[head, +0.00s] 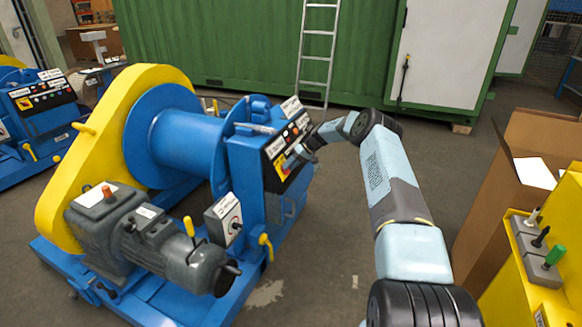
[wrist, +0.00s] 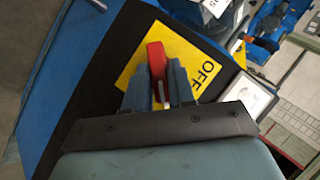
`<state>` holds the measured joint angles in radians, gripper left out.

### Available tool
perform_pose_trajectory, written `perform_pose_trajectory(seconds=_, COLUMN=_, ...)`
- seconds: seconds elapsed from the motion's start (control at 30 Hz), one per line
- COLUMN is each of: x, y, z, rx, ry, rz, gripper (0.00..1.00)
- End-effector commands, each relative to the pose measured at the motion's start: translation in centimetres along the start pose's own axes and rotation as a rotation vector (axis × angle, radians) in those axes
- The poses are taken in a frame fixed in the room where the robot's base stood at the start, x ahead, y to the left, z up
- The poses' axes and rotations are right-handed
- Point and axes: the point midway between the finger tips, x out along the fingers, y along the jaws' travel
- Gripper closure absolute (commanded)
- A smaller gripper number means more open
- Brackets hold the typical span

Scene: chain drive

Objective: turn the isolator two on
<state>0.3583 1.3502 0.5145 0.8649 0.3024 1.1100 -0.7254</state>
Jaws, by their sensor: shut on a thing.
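A red rotary handle (wrist: 157,58) stands on a yellow plate (wrist: 186,52) marked OFF on a dark panel. In the wrist view my gripper (wrist: 160,88) is shut on this red handle, with one finger on each side. The handle's lower part is hidden between the fingers. In the head view my gripper (head: 294,158) is at the lower part of the black control panel (head: 275,148) on the blue winch (head: 180,145). The handle is too small to make out there. I cannot read which number this isolator has.
A grey switch box (head: 226,216) sits lower on the winch, near the motor (head: 150,235). A second blue machine (head: 40,125) with a panel stands at the far left. A cardboard box (head: 515,190) and a yellow lever console (head: 535,265) are at the right. Floor between is clear.

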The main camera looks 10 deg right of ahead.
Motion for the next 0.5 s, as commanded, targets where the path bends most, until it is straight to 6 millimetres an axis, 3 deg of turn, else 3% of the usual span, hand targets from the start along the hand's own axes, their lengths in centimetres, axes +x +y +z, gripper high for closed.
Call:
perform_pose_trajectory(seconds=0.3, x=0.20, y=0.14, z=0.16, rx=0.002, ry=-0.003, rz=0.001, gripper=1.00)
perform_pose_trajectory(seconds=0.33, x=0.19, y=0.14, z=0.16, rx=0.002, ry=-0.003, rz=0.001, gripper=0.75)
perform_pose_trajectory(seconds=0.5, x=0.12, y=0.11, z=0.10, rx=0.001, ry=-0.001, rz=0.001, gripper=0.59)
